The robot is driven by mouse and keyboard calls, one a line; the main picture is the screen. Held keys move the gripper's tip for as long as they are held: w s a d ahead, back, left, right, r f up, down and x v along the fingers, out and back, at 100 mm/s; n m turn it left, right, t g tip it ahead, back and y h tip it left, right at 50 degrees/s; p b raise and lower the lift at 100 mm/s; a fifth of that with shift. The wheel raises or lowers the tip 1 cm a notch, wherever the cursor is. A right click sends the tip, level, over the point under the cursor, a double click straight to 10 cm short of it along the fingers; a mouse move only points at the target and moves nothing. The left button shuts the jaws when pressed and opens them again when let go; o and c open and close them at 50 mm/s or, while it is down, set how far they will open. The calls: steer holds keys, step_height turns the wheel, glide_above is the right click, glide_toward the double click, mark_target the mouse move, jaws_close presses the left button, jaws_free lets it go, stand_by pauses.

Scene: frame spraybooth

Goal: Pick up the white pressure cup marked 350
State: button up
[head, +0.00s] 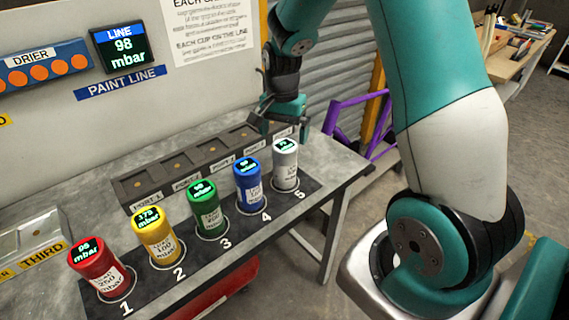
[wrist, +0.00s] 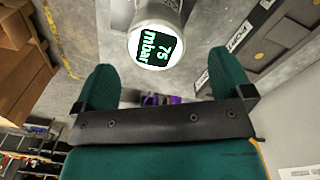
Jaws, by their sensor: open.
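The white pressure cup (head: 286,168) stands upright at position 5, the right end of the row. The print on its side label is too small to read. In the wrist view the white cup (wrist: 155,38) shows its round top with a dark display reading 75 mbar; its body is cut off by the top edge. My gripper (head: 279,128) is open and empty, just above and behind the cup in the head view. In the wrist view the cup's top lies beyond my two green fingers (wrist: 164,78), roughly centred between them, not gripped.
Blue (head: 249,190), green (head: 206,212), yellow (head: 157,240) and red (head: 98,272) cups stand at positions 4 to 1. A dark rack of ports (head: 130,188) runs behind them. A LINE display (head: 124,47) on the wall reads 98 mbar. Cardboard boxes (wrist: 22,60) show at left.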

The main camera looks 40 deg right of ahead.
mark_target(285, 155)
step_height(285, 155, down, 2)
steer(key=shift+f, duration=0.1)
steer(key=f, duration=0.1)
steer(key=f+p, duration=0.1)
steer(key=f, duration=0.1)
steer(key=f+p, duration=0.1)
steer(key=f, duration=0.1)
steer(key=shift+s+f, duration=0.25)
steer(key=shift+s, duration=0.05)
steer(key=shift+c, duration=0.5)
steer(key=c, duration=1.3)
steer(key=shift+r, duration=0.15)
steer(key=shift+c, duration=0.2)
